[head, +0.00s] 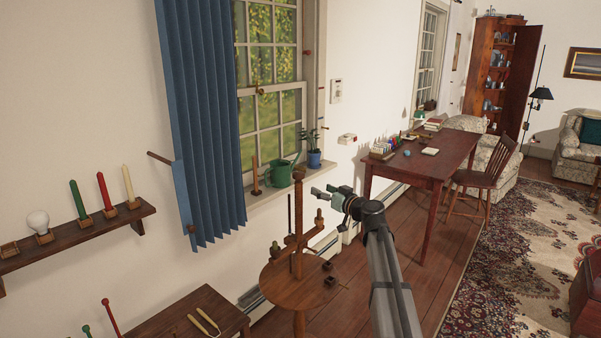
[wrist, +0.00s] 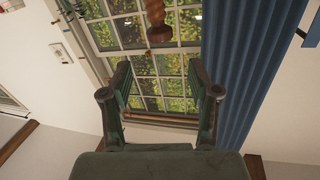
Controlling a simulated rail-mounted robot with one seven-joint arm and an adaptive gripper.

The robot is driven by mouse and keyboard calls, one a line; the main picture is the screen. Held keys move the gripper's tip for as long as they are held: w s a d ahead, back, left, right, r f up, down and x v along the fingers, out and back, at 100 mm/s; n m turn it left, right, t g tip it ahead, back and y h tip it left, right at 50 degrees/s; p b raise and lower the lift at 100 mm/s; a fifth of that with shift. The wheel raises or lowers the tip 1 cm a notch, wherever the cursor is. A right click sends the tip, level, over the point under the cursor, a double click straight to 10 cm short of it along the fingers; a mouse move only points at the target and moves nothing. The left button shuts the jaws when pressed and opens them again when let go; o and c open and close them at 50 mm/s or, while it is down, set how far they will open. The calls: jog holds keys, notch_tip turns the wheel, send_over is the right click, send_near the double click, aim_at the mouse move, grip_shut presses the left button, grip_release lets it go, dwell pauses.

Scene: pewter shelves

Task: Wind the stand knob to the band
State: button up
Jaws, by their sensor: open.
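A small turned wooden knob (head: 319,217) sits at the right of the post. My gripper (head: 323,192) is open and empty, just right of the post's upper part and above the right knob. In the wrist view my gripper (wrist: 160,75) has its fingers apart, with a turned wooden piece (wrist: 159,24) beyond them; I cannot tell which part of the stand it is. I cannot make out a band.
A window sill (head: 270,200) with a green watering can (head: 279,174) and a potted plant (head: 314,158) is behind the stand. A blue curtain (head: 203,120) hangs left. A low wooden table (head: 190,318) stands front left, a desk (head: 425,160) to the right.

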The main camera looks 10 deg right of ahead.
aim_at(295, 173)
jog(key=shift+n+h, duration=0.3)
jog(key=shift+n, duration=0.3)
jog(key=p+x, duration=0.1)
jog(key=x, duration=0.4)
jog(key=p+x, duration=0.2)
jog(key=x, duration=0.4)
jog(key=r+p+x, duration=0.1)
jog(key=x, duration=0.5)
jog(key=shift+a+r+p, duration=0.15)
jog(key=shift+p, duration=0.2)
jog(key=c, duration=1)
jog(key=shift+c, duration=0.6)
